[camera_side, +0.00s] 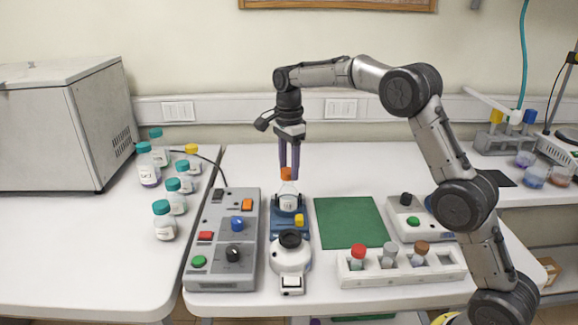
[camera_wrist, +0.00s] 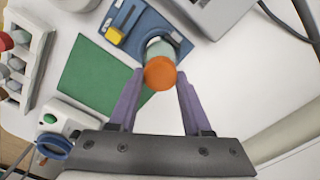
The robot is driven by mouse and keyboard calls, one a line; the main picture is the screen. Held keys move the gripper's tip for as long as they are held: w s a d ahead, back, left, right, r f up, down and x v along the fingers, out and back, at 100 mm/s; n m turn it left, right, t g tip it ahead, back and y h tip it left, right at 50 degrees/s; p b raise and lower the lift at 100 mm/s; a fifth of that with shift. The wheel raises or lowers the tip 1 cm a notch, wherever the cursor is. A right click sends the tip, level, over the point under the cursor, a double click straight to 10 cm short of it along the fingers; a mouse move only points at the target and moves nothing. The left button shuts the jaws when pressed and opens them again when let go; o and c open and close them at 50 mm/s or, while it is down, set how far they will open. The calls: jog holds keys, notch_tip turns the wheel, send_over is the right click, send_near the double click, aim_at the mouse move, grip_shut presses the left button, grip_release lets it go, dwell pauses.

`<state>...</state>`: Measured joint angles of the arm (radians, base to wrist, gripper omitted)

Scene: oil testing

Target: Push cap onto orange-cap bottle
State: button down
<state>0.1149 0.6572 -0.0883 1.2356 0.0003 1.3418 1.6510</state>
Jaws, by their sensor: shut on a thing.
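My gripper (camera_side: 288,174) points down with its two purple fingers closed on the orange cap (camera_side: 286,173). In the wrist view the cap (camera_wrist: 160,73) sits between the fingertips (camera_wrist: 161,76). The bottle (camera_side: 289,202) has a pale body and a narrowing clear top. It stands upright in the blue fixture (camera_side: 277,224), directly below the cap. In the wrist view the cap hides most of the bottle (camera_wrist: 160,47). I cannot tell whether the cap touches the bottle's mouth or how far down it sits.
A yellow button (camera_side: 299,220) is on the fixture. A grey control box (camera_side: 222,262) stands at left, a white device (camera_side: 290,259) in front. A green mat (camera_side: 350,222) lies clear at right, behind a rack (camera_side: 400,272) of capped vials. Several capped bottles (camera_side: 165,225) stand far left.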

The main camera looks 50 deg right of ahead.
dwell(0.4)
grip_release()
dwell(0.4)
jog(key=shift+r, duration=3.5)
grip_shut()
